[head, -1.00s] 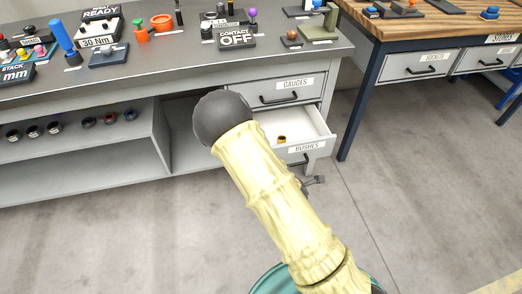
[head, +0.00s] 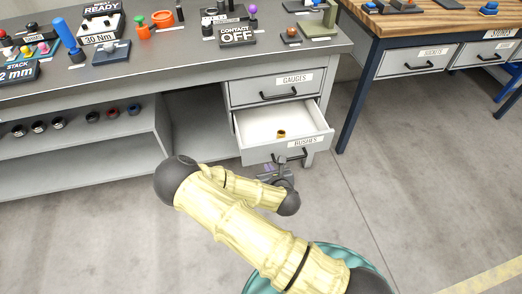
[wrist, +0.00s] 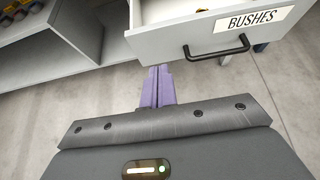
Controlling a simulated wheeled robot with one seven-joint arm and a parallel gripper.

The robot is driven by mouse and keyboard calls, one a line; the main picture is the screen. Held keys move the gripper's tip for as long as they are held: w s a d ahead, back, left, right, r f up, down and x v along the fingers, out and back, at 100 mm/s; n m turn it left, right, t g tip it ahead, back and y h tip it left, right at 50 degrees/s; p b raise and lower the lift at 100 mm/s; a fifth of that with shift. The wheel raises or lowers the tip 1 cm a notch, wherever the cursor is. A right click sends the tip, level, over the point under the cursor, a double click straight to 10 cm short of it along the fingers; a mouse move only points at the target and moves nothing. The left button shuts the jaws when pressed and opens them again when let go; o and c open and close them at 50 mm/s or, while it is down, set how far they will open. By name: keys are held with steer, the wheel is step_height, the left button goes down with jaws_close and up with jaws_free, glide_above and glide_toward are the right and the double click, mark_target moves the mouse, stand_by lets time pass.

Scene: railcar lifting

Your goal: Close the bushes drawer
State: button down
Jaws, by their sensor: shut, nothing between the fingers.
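The bushes drawer (head: 262,150) is pulled open below the gauges drawer, and a small brass-coloured bush (head: 281,134) lies inside it. Its front, with the BUSHES label and a black bar handle, also shows in the wrist view (wrist: 180,43). My gripper (wrist: 157,73) is shut and empty, its purple fingers just below and in front of the drawer front, left of the handle (wrist: 217,47). In the head view my gripper (head: 280,161) is close to the drawer front. I cannot tell whether the fingertips touch it.
The gauges drawer (head: 279,89) above is closed. The grey bench (head: 180,62) carries several fixtures and tools on top, and an open shelf (head: 80,145) is at the left. A wood-topped bench (head: 440,25) stands at the right. The floor in front is clear.

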steer(key=b, duration=0.1)
glide_toward(259, 147)
step_height(259, 147, down, 3)
steer(key=w, duration=0.2)
steer(key=shift+w+a, duration=0.3)
steer(key=shift+w, duration=0.25)
steer(key=shift+w+a, duration=0.25)
steer(key=shift+w, duration=0.3)
steer(key=shift+w+a, duration=0.2)
steer(key=shift+w, duration=0.35)
steer(key=shift+w+a, duration=0.1)
